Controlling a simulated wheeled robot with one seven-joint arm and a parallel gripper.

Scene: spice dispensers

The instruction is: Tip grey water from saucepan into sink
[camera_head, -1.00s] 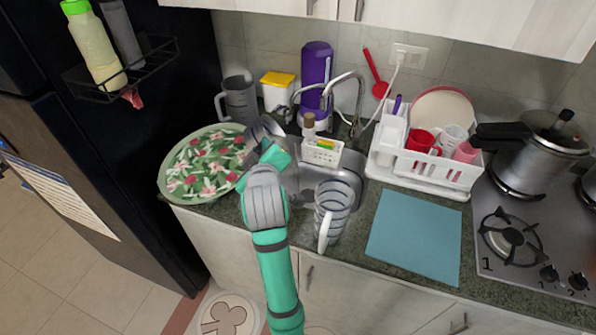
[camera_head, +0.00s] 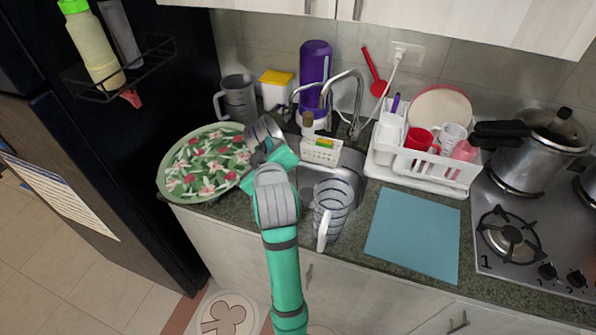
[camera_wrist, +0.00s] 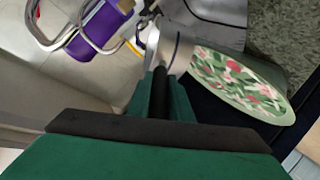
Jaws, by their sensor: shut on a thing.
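The saucepan (camera_head: 263,129) is a small shiny metal pan above the back left part of the sink. It looks tilted onto its side. In the wrist view, its metal body (camera_wrist: 168,45) is just beyond the fingers. My gripper (camera_head: 270,156) is shut on the saucepan's dark handle, which also shows between the fingers in the wrist view (camera_wrist: 160,95). The steel sink (camera_head: 347,182) lies below and to the right of the gripper, partly hidden by my arm. I cannot make out any grey water in the pan or the sink.
A chrome faucet (camera_head: 357,100) and a sponge caddy (camera_head: 321,152) stand behind the sink. A flowered round tray (camera_head: 205,165) lies left. A white dish rack (camera_head: 425,165) and a blue mat (camera_head: 413,235) are right.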

